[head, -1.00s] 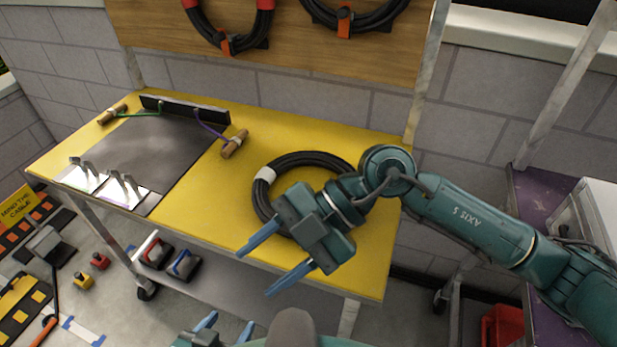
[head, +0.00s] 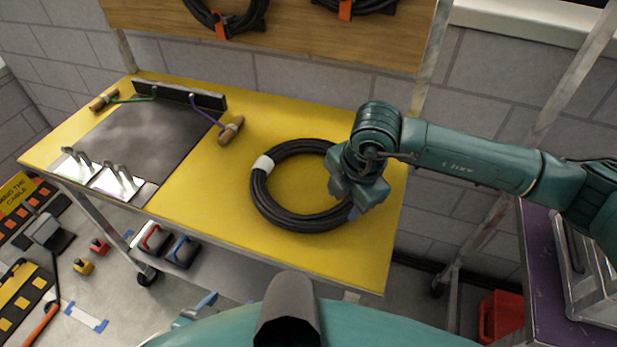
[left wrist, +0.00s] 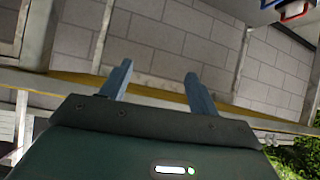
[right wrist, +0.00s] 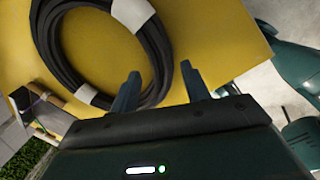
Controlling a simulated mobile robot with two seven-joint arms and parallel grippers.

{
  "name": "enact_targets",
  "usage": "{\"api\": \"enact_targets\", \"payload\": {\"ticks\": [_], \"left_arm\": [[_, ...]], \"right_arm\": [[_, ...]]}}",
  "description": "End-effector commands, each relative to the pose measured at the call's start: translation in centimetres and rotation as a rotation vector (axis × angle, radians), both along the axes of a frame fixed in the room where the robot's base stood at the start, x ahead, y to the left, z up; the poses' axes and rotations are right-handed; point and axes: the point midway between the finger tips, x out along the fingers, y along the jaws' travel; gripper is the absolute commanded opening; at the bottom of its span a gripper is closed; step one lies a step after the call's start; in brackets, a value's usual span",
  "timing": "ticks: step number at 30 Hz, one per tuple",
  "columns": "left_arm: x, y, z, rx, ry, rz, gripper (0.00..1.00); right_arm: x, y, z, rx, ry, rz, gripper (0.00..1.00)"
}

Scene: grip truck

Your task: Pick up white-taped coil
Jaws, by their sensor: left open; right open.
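The black white-taped coil (head: 262,203) lies flat on the yellow table (head: 215,190), with a white tape band at its upper left. My right gripper (head: 358,204) is over the coil's right side. In the right wrist view the coil (right wrist: 52,50) shows two white tape bands, and my open right gripper (right wrist: 162,82) has a strand of the ring showing between its fingertips. The height gap to the coil is hard to tell.
A grey plate (head: 140,135) with metal clamps covers the table's left part. A wooden-handled tool (head: 231,130) lies left of the coil. Other black coils (head: 232,18) hang on the wooden board behind. The yellow surface around the coil's left is clear.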

Motion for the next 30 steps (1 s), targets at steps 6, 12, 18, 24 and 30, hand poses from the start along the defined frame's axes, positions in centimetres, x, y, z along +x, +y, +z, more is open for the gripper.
{"api": "enact_targets", "payload": {"ticks": [6,12,18,24,30], "left_arm": [[0.0,0.3,1.0,0.002,0.005,0.011,0.61],[0.0,0.7,0.6,0.006,0.017,0.024,0.61],[-0.2,0.7,0.2,0.006,0.025,0.027,0.61],[-0.2,0.6,0.2,0.005,0.025,0.025,0.61],[-0.1,0.4,0.5,0.001,0.019,0.022,0.61]], "right_arm": [[0.7,0.2,-2.6,-0.003,0.004,-0.002,0.47],[1.2,0.5,-4.8,-0.001,0.002,0.000,0.47],[1.2,0.5,-5.1,-0.001,0.001,0.000,0.47],[1.2,0.5,-5.0,0.000,0.001,0.000,0.34],[1.2,0.5,-5.0,0.000,0.001,0.000,0.18]]}}
